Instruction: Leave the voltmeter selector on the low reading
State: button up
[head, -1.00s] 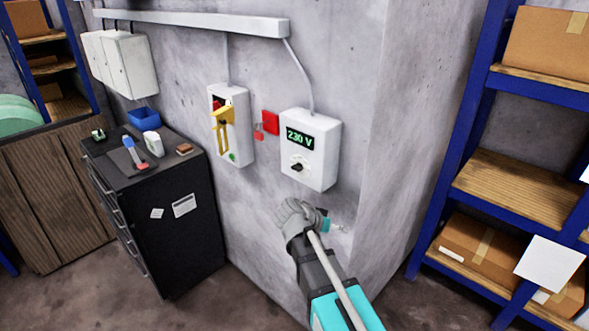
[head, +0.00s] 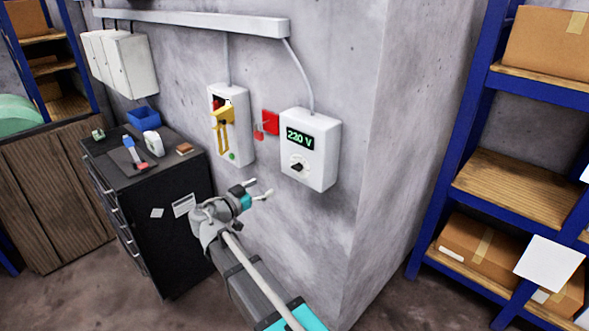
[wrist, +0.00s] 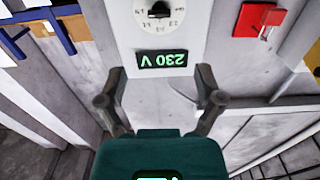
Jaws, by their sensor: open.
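The voltmeter (head: 322,160) is a white box on the concrete wall, with a green display (head: 300,139) reading 230 V. Its selector (head: 299,167) is a small black knob on a pale dial below the display. In the wrist view the meter is upside down, with the selector (wrist: 158,10) at the top edge, partly cut off, and the display (wrist: 163,60) under it. My gripper (head: 263,189) is open and empty, below and left of the meter and apart from it. Its two fingers (wrist: 160,74) flank the display in the wrist view.
Left of the meter are a red box (head: 271,122) and a white switch box (head: 245,150) with a yellow handle. A black cabinet (head: 175,240) with small items on top stands at left. Blue shelving (head: 455,140) stands right, beyond the wall corner.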

aim_at(294, 168)
jog(key=shift+w+d, duration=0.1)
jog(key=shift+d, duration=0.05)
jog(key=shift+x, duration=6.75)
jog(key=c, duration=1.1)
jog(key=shift+c, duration=0.2)
